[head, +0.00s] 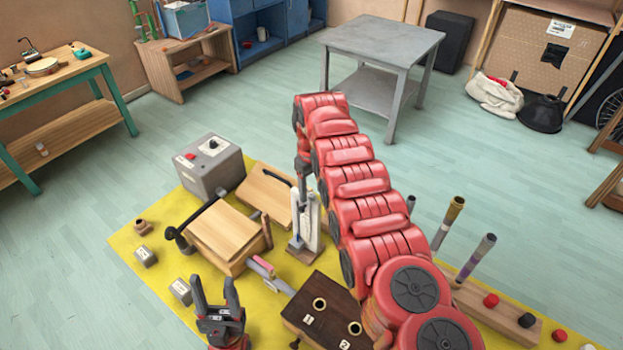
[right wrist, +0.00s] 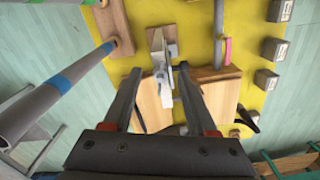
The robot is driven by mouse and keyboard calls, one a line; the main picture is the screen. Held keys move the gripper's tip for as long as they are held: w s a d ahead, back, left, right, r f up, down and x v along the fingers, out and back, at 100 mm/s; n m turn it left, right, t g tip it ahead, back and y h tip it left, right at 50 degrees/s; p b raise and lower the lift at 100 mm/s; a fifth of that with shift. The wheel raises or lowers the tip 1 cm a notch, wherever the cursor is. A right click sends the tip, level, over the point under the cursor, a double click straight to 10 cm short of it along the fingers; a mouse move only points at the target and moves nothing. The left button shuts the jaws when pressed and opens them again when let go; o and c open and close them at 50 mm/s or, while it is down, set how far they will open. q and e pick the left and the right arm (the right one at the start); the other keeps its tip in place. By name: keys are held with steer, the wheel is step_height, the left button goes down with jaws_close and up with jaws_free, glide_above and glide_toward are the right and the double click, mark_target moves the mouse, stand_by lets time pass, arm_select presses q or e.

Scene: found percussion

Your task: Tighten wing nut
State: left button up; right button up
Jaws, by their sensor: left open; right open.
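A metal clamp-like stand on a small wooden base (head: 307,235) stands upright on the yellow mat (head: 140,245). Its pale metal plates (right wrist: 160,68) also show in the right wrist view. I cannot make out a wing nut for certain. My right gripper (head: 306,192) is just above or beside the stand, partly hidden behind my red right arm. In the right wrist view its two dark fingers (right wrist: 159,76) are open, with the metal plates between their tips in the picture. I cannot tell whether they touch. My left gripper (head: 215,292) is open and empty at the mat's front.
A wooden box (head: 222,232), a slanted board (head: 264,196) and a grey box (head: 210,165) lie left of the stand. A dark block with holes (head: 325,318) is in front. Upright tubes (head: 448,222) stand to the right. Small grey blocks (head: 146,256) lie at left.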

steer(key=shift+a, duration=0.1)
steer(key=shift+c, duration=0.7)
jaws_close()
steer(key=m+b, duration=0.2)
steer(key=shift+f+m, duration=0.25)
steer(key=shift+m, duration=0.05)
steer(key=shift+r+m+b, duration=0.15)
steer(key=shift+m+b, duration=0.4)
steer(key=shift+m, duration=0.05)
steer(key=shift+r, duration=0.1)
